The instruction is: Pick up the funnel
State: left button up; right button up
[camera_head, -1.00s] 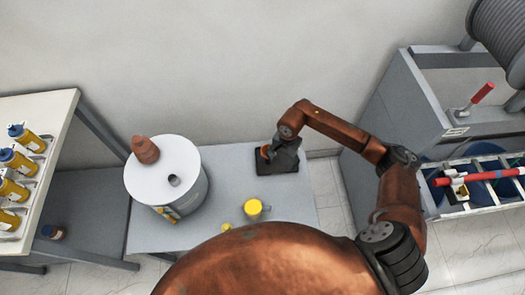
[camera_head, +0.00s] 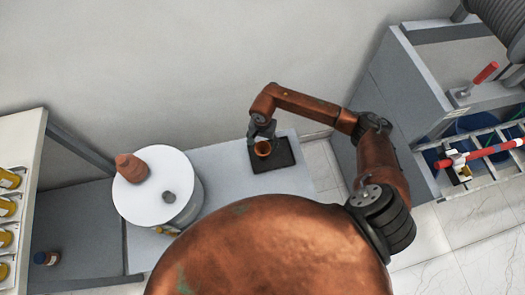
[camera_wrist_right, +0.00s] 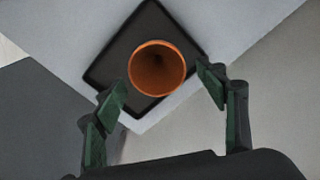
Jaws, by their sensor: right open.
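The funnel (camera_head: 263,148) is orange-brown and stands on a black tray (camera_head: 283,159) on the grey table. In the right wrist view the funnel (camera_wrist_right: 157,68) shows its round open mouth from above, with the tray (camera_wrist_right: 110,72) under it. My right gripper (camera_head: 262,132) is at the funnel's far side in the head view. In the right wrist view my right gripper (camera_wrist_right: 163,90) is open, with its two green-padded fingers apart on either side of the funnel's lower edge. I cannot tell if they touch it. My left gripper is not in view.
A shelf with yellow bottles (camera_head: 5,208) is at the far left. A grey cabinet (camera_head: 410,110) and a rack with a red bar (camera_head: 480,155) are at the right.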

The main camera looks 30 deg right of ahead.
aim_at(263, 150)
notch_tip(263, 150, down, 3)
jog(key=shift+r, duration=0.2)
jog(key=shift+f, duration=0.25)
jog(key=shift+c, duration=0.3)
jog(key=shift+d, duration=0.1)
jog(key=c, duration=0.8)
jog(key=shift+c, duration=1.4)
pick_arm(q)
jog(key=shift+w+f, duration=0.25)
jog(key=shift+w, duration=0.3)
pick_arm(e)
jog(key=shift+r, duration=0.1)
